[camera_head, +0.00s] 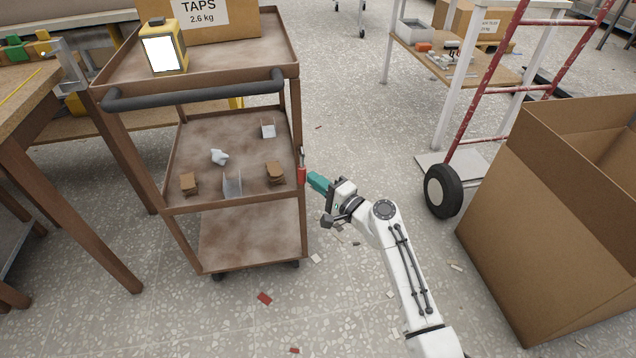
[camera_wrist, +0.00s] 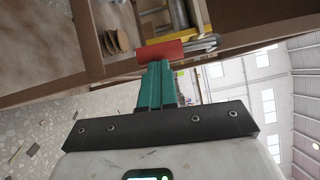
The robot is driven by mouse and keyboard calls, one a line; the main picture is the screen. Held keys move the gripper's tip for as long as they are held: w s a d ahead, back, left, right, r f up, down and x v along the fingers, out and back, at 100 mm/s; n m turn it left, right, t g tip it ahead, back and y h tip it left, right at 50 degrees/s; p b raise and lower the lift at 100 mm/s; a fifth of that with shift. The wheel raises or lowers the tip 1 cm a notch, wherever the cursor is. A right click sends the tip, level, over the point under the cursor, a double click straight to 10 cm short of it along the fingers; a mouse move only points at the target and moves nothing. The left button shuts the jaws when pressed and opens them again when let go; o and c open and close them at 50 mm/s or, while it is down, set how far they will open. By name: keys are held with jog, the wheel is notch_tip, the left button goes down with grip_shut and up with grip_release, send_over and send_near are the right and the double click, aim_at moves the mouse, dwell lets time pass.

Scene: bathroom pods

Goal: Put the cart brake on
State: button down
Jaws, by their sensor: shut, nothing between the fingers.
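The brown three-tier cart (camera_head: 285,62) stands at the left, with a black push handle (camera_head: 195,92) across its near side. A small lever with a red grip (camera_head: 301,176) and a metal stem is on the cart's right near post; I take it to be the brake. My gripper (camera_head: 313,180) has teal fingers, shut and empty, just right of the red grip. In the wrist view the fingertips (camera_wrist: 160,66) are right against or very near the red grip (camera_wrist: 174,51). I cannot tell whether they touch, or which position the lever is in.
A taps box (camera_head: 215,18) and a yellow work lamp (camera_head: 163,45) sit on the cart's top. Small blocks lie on its middle shelf. A wooden table (camera_head: 60,115) is at left. A red hand truck (camera_head: 487,85) and a large open carton (camera_head: 540,220) stand at right. Scraps litter the floor.

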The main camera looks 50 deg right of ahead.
aim_at(303, 183)
jog(key=a+f+m+t+b, duration=0.1)
jog(key=b, duration=0.2)
jog(key=w+a+m+b, duration=0.1)
jog(key=m+b, duration=0.1)
jog(key=b, duration=0.2)
jog(key=shift+w+f+t+h, duration=0.15)
jog(key=shift+f+t+h, duration=0.25)
jog(key=w+a+r+m+t+h+b, duration=0.1)
jog(key=w+a+r+m+h+b, duration=0.1)
jog(key=w+a+r+m+b, duration=0.1)
jog(key=shift+w+a+m+t+b, duration=0.2)
jog(key=shift+a+m+t+b, duration=0.1)
jog(key=shift+a+m+b, duration=0.55)
jog(key=shift+a, duration=0.2)
